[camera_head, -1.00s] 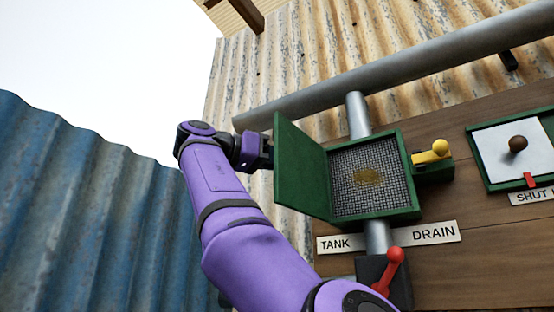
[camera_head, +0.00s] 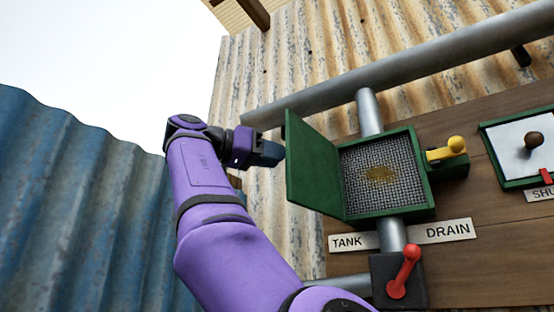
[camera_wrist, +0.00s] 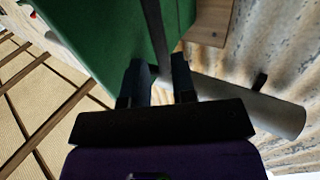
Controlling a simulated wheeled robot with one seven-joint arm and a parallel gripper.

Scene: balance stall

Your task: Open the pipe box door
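The pipe box (camera_head: 432,190) is a green frame around a grey mesh with a yellowish patch. Its green door (camera_head: 314,168) is hinged on the left and stands swung wide open, leaving the mesh exposed. My gripper (camera_head: 272,153) is just left of the door's free edge, with a small gap visible in the head view. In the wrist view, my gripper (camera_wrist: 160,70) has its two dark fingers apart, with nothing seen clamped between them. The green door (camera_wrist: 100,35) fills the upper left there, its dark edge running toward the fingers.
A yellow-knobbed latch (camera_head: 447,150) is on the box's right side. A red lever (camera_head: 405,272) stands below the TANK and DRAIN labels. A grey pipe (camera_head: 400,68) crosses above the box. A white panel (camera_head: 510,150) is at right. Blue corrugated sheet (camera_head: 80,210) stands left.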

